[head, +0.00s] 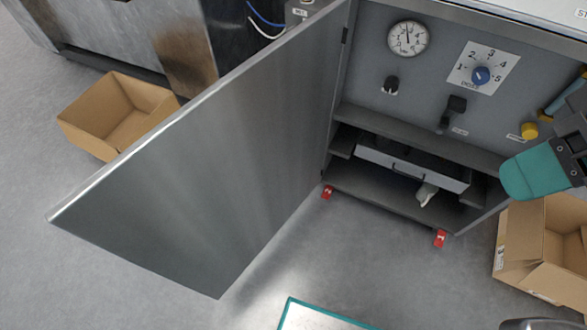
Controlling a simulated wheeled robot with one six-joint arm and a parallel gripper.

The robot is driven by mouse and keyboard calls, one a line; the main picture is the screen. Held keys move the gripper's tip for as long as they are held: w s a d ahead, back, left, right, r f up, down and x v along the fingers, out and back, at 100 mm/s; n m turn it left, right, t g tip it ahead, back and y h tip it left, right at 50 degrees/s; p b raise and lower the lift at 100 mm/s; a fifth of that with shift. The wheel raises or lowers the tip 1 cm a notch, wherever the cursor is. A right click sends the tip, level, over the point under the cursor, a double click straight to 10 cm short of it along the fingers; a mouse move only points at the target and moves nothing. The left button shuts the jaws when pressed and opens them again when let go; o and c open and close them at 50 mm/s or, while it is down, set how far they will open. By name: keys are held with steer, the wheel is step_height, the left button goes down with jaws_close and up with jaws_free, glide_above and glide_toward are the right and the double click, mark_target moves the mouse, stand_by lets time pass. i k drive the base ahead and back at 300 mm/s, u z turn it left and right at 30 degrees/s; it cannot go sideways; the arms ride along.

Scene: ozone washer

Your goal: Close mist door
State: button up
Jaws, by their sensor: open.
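The mist door (200,165) is a large flat grey metal panel, swung wide open. Its hinge side is at the left edge of the cabinet (370,100), and its free edge reaches far out to the lower left. My gripper (537,172) is at the right edge of the head view, in front of the cabinet's right side. One broad teal finger shows and the jaws are open, with nothing seen between them. The rest of the gripper is cut off by the frame. It is well apart from the door.
Cardboard boxes stand left (125,115) and right (545,250). A teal-edged mat (315,318) lies in front.

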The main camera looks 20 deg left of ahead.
mark_target(193, 201)
steer(key=z, duration=2.4)
steer(key=k, duration=2.5)
steer(key=u, duration=1.4)
steer(key=k, duration=0.35)
steer(key=u, duration=0.8)
steer(key=i, duration=0.35)
steer(key=z, duration=0.05)
